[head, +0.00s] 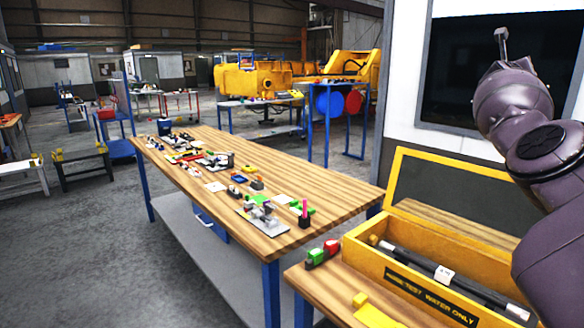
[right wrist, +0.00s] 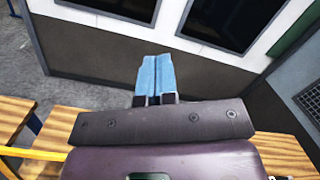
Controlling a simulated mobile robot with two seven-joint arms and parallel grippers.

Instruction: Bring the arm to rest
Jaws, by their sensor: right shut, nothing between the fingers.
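My right arm rises at the right of the head view, bent upward in front of the dark window. In the right wrist view my right gripper (right wrist: 154,78) has its two pale blue fingers pressed together, with nothing between them. The fingers stand clear in front of the grey wall, apart from any object. In the head view the hand end is small, and its fingers cannot be made out clearly. My left gripper is in neither view.
A yellow-rimmed wooden box (head: 374,262) holding a dark rod (head: 418,262) stands below my right arm. A long wooden table (head: 330,187) with several small parts runs to its left. A dark window (head: 459,75) is behind the arm. Grey floor (head: 95,260) lies open at left.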

